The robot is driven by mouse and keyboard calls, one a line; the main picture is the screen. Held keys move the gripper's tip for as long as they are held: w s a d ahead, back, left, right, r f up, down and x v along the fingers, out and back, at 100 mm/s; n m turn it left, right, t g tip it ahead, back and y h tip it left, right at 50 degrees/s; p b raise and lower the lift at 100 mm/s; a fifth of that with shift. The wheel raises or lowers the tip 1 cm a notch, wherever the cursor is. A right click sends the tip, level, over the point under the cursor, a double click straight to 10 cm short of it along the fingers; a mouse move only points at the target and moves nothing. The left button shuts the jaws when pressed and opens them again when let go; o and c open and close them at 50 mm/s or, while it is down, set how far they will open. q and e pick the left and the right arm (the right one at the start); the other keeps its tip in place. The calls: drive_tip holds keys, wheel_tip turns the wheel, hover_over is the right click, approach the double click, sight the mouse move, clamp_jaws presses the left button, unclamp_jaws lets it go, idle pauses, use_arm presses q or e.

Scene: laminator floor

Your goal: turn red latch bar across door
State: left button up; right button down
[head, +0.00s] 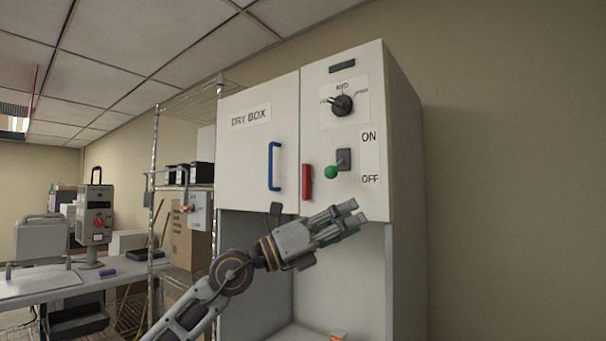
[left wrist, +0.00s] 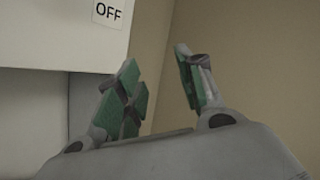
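The red latch bar (head: 307,182) stands upright on the dry box front, just right of the seam beside the door. The dry box door (head: 245,165) is shut and carries a blue handle (head: 274,166). My left gripper (head: 350,218) is below and to the right of the latch bar, apart from it, in front of the cabinet's lower edge. Its fingers are spread with nothing between them, as the left wrist view (left wrist: 160,90) shows. The latch bar is not in the left wrist view. My right gripper is not in view.
A switch with a green knob (head: 331,172) sticks out right of the latch bar, beside the ON/OFF label. A black dial (head: 341,105) is above. An open bay lies below the door. A wire rack (head: 153,220) and a table (head: 60,283) stand at left.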

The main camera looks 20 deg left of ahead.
use_arm(q)
drive_tip(key=n+t+y, duration=0.3)
drive_tip(key=t+y, duration=0.3)
drive_tip(key=y, duration=0.7)
approach(303, 172)
drive_tip(key=v, duration=0.3)
drive_tip(key=shift+s, duration=0.45)
drive_tip(key=shift+w, duration=0.15)
